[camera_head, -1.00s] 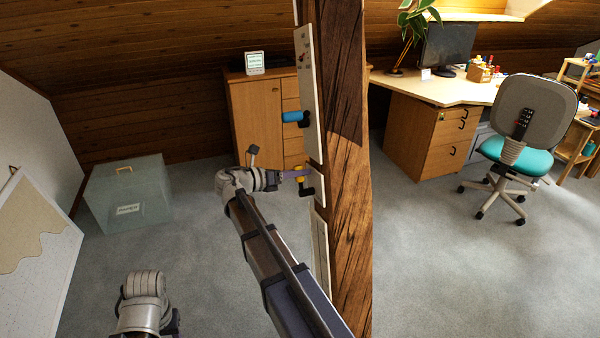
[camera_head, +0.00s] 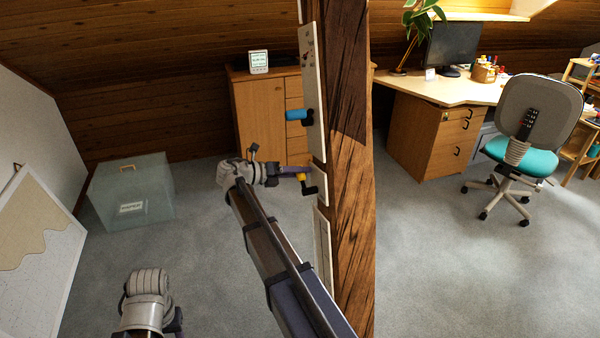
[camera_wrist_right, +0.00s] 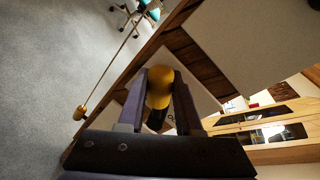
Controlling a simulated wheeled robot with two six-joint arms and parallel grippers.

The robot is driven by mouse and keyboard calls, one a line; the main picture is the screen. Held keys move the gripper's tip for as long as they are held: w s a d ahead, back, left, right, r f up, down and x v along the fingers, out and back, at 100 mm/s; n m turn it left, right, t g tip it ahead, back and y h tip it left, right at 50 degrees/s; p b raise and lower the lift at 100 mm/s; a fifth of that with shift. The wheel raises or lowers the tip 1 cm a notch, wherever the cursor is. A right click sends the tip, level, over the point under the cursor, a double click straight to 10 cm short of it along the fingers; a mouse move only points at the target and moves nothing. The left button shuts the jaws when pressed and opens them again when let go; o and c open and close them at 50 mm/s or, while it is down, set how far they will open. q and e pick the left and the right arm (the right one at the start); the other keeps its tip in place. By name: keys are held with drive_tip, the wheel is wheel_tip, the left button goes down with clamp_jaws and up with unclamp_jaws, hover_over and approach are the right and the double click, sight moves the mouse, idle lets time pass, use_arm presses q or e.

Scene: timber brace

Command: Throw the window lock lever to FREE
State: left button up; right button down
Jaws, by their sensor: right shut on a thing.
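A black lever with a yellow knob (camera_head: 302,178) stands out from a pale plate on the timber post. My right gripper (camera_head: 298,172) reaches it from the left, and its fingers are shut on the yellow knob. In the right wrist view the knob (camera_wrist_right: 159,87) sits between the two dark fingers, with part of the black lever below it. Lettering on the plate behind is mostly hidden, so I cannot read the lever's position. Part of my left arm shows at lower left; its gripper is out of view.
The timber post (camera_head: 348,190) rises just right of my gripper. A blue handle (camera_head: 297,115) sticks out from the plate above. In the right wrist view a wooden bob (camera_wrist_right: 80,112) hangs on a cord. Open carpet lies left of the post.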

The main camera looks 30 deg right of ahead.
drive_tip(key=c, duration=0.9)
unclamp_jaws()
drive_tip(key=shift+o, duration=0.2)
drive_tip(key=p+v, duration=0.2)
drive_tip(key=v, duration=0.5)
drive_tip(key=shift+a, duration=0.4)
